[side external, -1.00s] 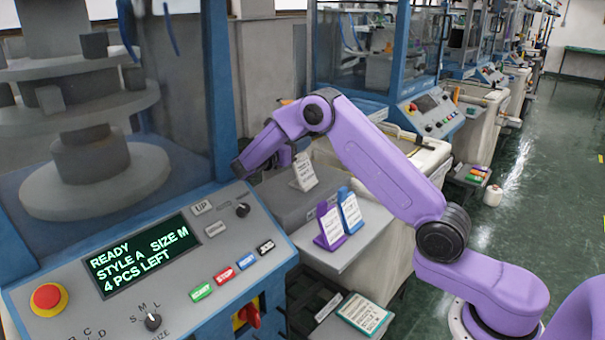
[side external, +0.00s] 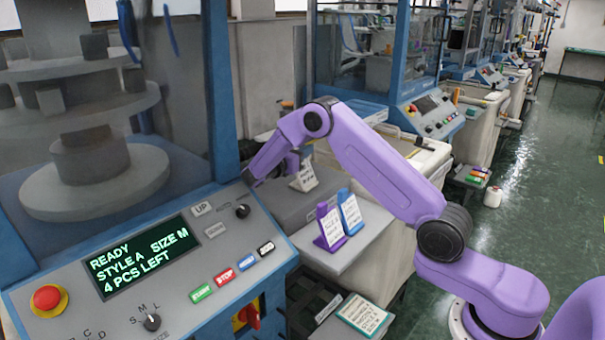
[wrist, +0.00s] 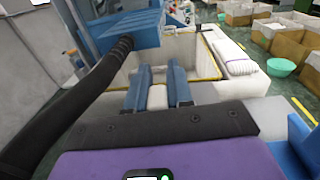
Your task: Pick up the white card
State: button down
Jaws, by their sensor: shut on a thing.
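The white card (side external: 303,180) stands tilted at the back of the grey shelf beside the machine, with lines of dark print on its face. My gripper (side external: 299,164) is at its top edge and shut on it, partly covering that edge. In the wrist view, the blue jaws of my gripper (wrist: 160,88) stand on both sides of the white card (wrist: 158,97). The card's foot appears at the shelf surface; I cannot tell if it is clear of it.
A purple card holder (side external: 329,228) and a blue card holder (side external: 349,212) stand close together at the shelf's front right. The machine's control panel (side external: 215,250) is at the left. A teal-edged card (side external: 364,315) lies lower down. Bare grey shelf (side external: 283,203) lies between.

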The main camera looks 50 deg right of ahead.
jog(key=shift+r, duration=0.2)
jog(key=shift+r, duration=0.6)
jog(key=s+a+r, duration=0.3)
jog(key=s+r, duration=0.8)
jog(key=s, duration=0.2)
jog(key=shift+s+a+r, duration=0.2)
jog(key=shift+a+r, duration=0.05)
jog(key=shift+a, duration=0.1)
